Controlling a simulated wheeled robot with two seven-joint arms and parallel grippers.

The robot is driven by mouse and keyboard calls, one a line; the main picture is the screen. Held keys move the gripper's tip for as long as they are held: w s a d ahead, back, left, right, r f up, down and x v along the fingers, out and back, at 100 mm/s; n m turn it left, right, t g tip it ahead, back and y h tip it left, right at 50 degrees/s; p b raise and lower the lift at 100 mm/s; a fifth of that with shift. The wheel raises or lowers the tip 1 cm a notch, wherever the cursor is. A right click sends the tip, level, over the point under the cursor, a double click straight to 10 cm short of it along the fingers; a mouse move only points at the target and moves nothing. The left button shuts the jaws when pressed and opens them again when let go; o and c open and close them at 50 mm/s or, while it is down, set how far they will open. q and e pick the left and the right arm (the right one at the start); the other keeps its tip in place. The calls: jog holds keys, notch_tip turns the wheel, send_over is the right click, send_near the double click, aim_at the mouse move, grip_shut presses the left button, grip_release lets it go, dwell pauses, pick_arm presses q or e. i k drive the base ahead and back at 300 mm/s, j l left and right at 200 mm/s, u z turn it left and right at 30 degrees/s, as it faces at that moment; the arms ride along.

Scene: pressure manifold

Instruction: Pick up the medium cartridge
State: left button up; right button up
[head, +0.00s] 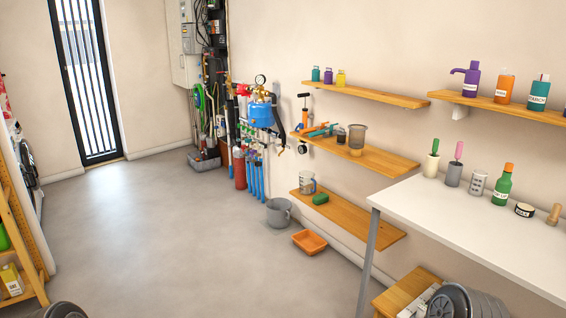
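Three small capped containers, teal (316,75), purple (328,77) and yellow (340,79), stand upright in a row on the upper wall shelf (385,97). They may be the cartridges, but they are too small in view to tell which is the medium one. No label on them can be read. Neither of my grippers is in view.
A white table (460,215) with bottles and tools fills the right. Two more wooden shelves (395,163) hang below the upper one. A grey bucket (279,211) and an orange tray (309,242) sit on the floor. The floor at centre left is clear.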

aim_at(328, 79)
jog(key=i+z, duration=0.1)
jog(key=i, duration=1.3)
jog(key=i+j, duration=0.2)
jog(key=i, duration=1.2)
jog(key=i+z, duration=0.3)
jog(key=i+j+z, duration=0.25)
jog(key=i, duration=0.25)
jog(key=i+j+z, duration=0.3)
jog(key=i+l, duration=0.1)
